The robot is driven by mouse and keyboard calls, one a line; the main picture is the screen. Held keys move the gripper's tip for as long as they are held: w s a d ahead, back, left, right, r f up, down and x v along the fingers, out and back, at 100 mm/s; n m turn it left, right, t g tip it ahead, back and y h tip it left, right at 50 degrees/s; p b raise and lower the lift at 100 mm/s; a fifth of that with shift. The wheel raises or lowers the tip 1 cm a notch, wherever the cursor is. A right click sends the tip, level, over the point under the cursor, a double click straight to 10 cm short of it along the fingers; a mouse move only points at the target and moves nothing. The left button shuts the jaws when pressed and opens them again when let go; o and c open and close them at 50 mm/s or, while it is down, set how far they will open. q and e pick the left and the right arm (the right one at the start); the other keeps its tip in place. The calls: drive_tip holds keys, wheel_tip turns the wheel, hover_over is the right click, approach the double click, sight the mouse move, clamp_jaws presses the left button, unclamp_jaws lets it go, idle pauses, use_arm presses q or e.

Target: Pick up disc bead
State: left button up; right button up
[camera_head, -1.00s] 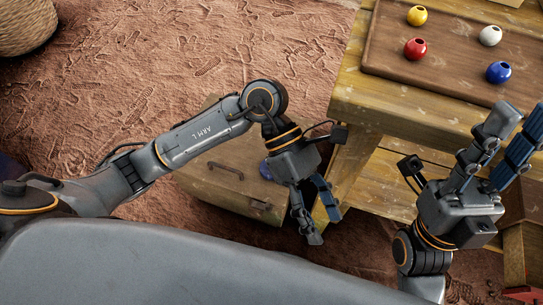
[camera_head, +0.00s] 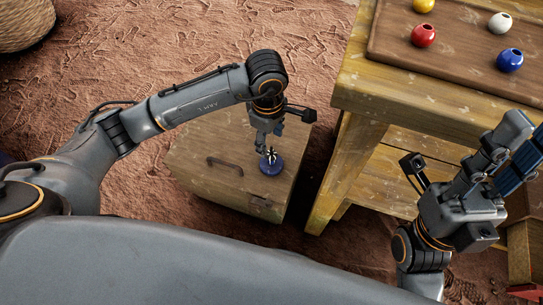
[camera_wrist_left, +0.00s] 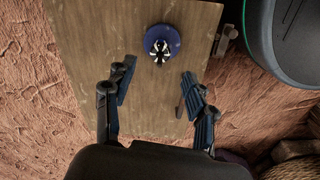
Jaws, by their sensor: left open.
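The disc bead (camera_head: 271,167) is a round dark blue disc with a black-and-white patterned centre. It lies on top of a wooden box and also shows near the top of the left wrist view (camera_wrist_left: 173,36). My left gripper (camera_head: 262,147) is above the box, beside the bead in the head view, and its fingers partly cover that area. In the left wrist view the gripper (camera_wrist_left: 158,88) has its two fingers apart with nothing between them, and the bead lies beyond the tips. My right gripper (camera_head: 529,131) is at the right edge, fingers apart and empty.
The wooden box (camera_head: 205,150) has a dark handle and stands on reddish ground. To its right is a wooden table (camera_head: 440,112) with a lower shelf. A tray (camera_head: 455,62) on it holds yellow, red, white and blue round beads. A woven basket (camera_head: 25,25) stands top left.

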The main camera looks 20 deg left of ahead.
sight(271, 151)
use_arm(q)
wheel_tip(271, 151, down, 6)
drive_tip(key=shift+w+f+b, duration=0.1)
drive_tip(key=shift+w+b, duration=0.05)
drive_tip(key=shift+b, duration=0.95)
drive_tip(key=c, duration=1)
